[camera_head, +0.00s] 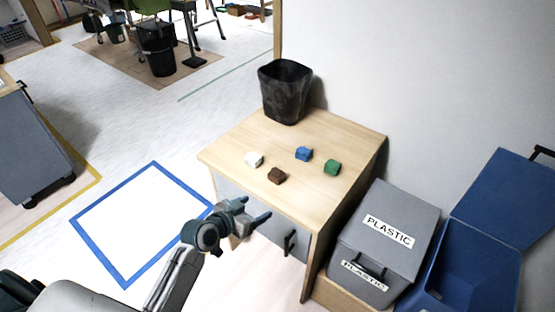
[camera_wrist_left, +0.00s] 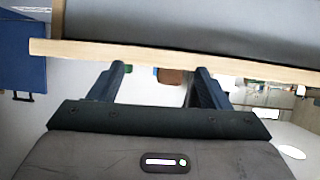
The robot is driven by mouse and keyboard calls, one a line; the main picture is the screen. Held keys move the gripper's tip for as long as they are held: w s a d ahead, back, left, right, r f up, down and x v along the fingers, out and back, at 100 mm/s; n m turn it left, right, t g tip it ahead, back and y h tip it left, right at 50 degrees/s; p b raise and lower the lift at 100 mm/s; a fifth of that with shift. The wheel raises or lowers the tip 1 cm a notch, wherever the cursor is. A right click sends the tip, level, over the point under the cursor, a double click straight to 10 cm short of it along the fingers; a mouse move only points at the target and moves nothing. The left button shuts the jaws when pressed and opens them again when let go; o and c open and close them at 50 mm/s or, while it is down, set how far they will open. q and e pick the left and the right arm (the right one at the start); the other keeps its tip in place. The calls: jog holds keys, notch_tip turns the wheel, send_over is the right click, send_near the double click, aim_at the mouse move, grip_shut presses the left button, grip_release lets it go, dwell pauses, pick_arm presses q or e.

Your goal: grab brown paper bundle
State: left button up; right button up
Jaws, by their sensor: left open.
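The brown paper bundle (camera_head: 277,176) is a small dark brown block on the wooden tabletop, near its front left edge. My left gripper (camera_head: 257,208) is open and empty, in front of the cabinet and short of the bundle, apart from it. In the left wrist view my two dark fingers (camera_wrist_left: 160,71) are spread below the pale wooden table edge. My right gripper is not in view.
On the wooden cabinet (camera_head: 228,146) lie a white bundle (camera_head: 254,159), a blue bundle (camera_head: 303,154) and a green bundle (camera_head: 332,167). A black bin (camera_head: 285,95) stands at the back. A grey plastic-waste bin (camera_head: 400,218) and a blue bin (camera_head: 470,262) stand at right.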

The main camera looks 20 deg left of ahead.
pick_arm(q)
jog(key=p, duration=0.3)
send_near(273, 176)
jog(key=shift+t, duration=0.3)
jog(key=x, duration=0.6)
jog(key=shift+w+d+f, duration=0.15)
jog(key=shift+w+f, duration=0.05)
jog(key=shift+w+d+f+p, duration=0.15)
jog(key=shift+w+p, duration=0.25)
jog(key=shift+p, duration=0.05)
jog(key=shift+p+x, duration=0.55)
jog(key=shift+x, duration=1.65)
jog(key=shift+s+f, duration=0.15)
jog(key=c, duration=1.1)
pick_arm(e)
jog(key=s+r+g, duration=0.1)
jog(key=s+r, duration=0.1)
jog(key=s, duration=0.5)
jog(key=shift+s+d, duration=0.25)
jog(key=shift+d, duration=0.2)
